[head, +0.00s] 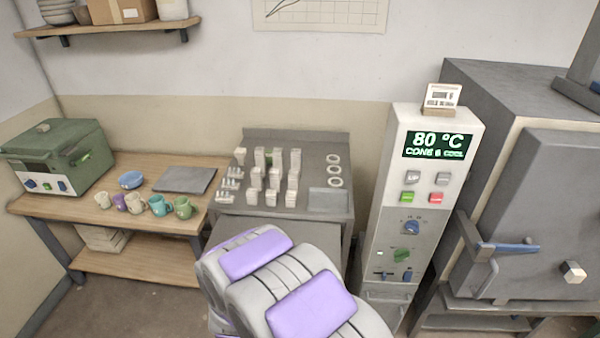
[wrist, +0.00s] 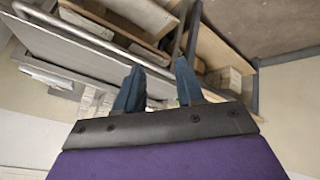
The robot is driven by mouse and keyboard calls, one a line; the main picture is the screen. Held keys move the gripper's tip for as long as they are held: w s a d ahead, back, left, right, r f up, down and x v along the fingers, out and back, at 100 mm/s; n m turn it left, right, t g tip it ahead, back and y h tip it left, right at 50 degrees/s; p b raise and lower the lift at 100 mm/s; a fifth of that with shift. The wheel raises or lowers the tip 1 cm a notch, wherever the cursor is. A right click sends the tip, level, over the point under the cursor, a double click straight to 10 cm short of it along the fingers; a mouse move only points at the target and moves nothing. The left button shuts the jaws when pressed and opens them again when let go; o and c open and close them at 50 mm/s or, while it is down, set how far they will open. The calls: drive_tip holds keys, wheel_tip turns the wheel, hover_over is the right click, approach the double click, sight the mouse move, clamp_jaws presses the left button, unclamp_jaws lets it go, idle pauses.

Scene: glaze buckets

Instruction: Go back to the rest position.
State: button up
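My gripper (wrist: 158,82) shows in the wrist view with its two blue fingers apart and nothing seen held between them. The wrist picture is steeply tilted, with shelf boards, metal tubing and pale blocks beyond the fingers. In the head view my white and purple arm rises from the bottom centre, in front of the grey metal table (head: 240,203). The gripper itself cannot be made out in the head view.
A wooden bench (head: 140,170) at left holds a green box-shaped device (head: 58,155) and several cups. The grey table carries several pale pieces. A control cabinet (head: 395,215) reading 80 °C and a large grey kiln (head: 550,200) stand at right.

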drive_tip(key=s+d+r+m+g+y+b, duration=0.1)
drive_tip(key=s+d+r+m+g, duration=0.1)
drive_tip(key=s+d+r, duration=0.4)
drive_tip(key=s+d+r+m+g+y+b, duration=0.1)
drive_tip(key=s+d+r+g, duration=0.15)
drive_tip(key=r, duration=0.55)
drive_tip(key=s+d+r+m+g+h, duration=0.1)
drive_tip(key=s+d+r, duration=0.3)
drive_tip(key=s+d, duration=0.5)
drive_tip(key=s+d+r+m+g+h+b, duration=0.1)
drive_tip(key=s+d+r+m+g+h, duration=0.1)
drive_tip(key=s+d, duration=0.8)
wheel_tip(320, 180, up, 2)
drive_tip(key=shift+s+r+m+g, duration=0.15)
drive_tip(key=shift+s+m+g, duration=0.6)
drive_tip(key=shift+s+m, duration=0.3)
drive_tip(key=shift+w, duration=0.1)
drive_tip(key=shift+d, duration=0.1)
